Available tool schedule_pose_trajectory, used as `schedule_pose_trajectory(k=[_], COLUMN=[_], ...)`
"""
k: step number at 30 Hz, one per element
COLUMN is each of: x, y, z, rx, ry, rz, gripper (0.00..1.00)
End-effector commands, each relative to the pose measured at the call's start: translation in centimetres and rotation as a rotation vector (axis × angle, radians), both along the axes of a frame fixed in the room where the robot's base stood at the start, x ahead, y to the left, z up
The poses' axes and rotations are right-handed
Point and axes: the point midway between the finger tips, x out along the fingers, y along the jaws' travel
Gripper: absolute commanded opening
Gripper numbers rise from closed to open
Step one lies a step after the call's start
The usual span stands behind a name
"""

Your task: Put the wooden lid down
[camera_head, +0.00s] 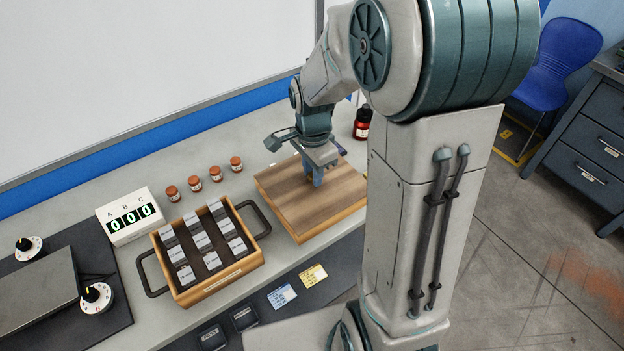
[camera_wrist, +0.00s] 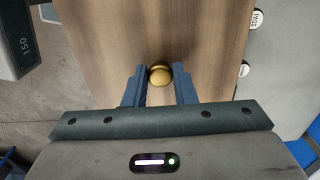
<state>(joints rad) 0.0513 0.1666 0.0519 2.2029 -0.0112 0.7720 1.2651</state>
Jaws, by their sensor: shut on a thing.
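The wooden lid (camera_head: 330,205) is a flat brown board at the right part of the bench, right of the wooden tray. My gripper (camera_head: 315,178) points down over its middle. In the wrist view the lid (camera_wrist: 100,40) fills the middle, with a round brass knob (camera_wrist: 160,75) on it. My gripper (camera_wrist: 160,86) is shut on this knob, one blue finger on each side. I cannot tell whether the lid touches the bench or hangs just above it; its underside is hidden.
A wooden tray (camera_head: 222,282) with dark handles holds several labelled grey blocks. Behind it stand an A-B-C counter (camera_head: 130,216) and several small brown jars (camera_head: 194,184). A dark red bottle (camera_head: 362,124) stands behind the lid. Two cards (camera_head: 282,296) (camera_head: 313,276) show at the front.

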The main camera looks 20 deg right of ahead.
Motion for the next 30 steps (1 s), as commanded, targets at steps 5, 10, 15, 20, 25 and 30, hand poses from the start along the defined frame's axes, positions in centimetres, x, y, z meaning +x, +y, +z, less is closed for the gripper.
schedule_pose_trajectory(k=[5,10,15,20,25,30], x=[0.0,0.0,0.1,0.1,0.1,0.1], y=[0.2,0.1,0.1,0.1,0.1,0.1], z=[-1.8,-3.8,-4.1,-4.2,-4.3,-4.3], rx=[0.000,-0.001,-0.001,-0.001,-0.001,-0.001], ry=[0.004,0.003,-0.001,-0.001,0.000,0.000], rz=[0.000,0.000,0.000,0.000,0.001,0.001], gripper=[0.00,0.00,0.00,0.00,0.46,0.46])
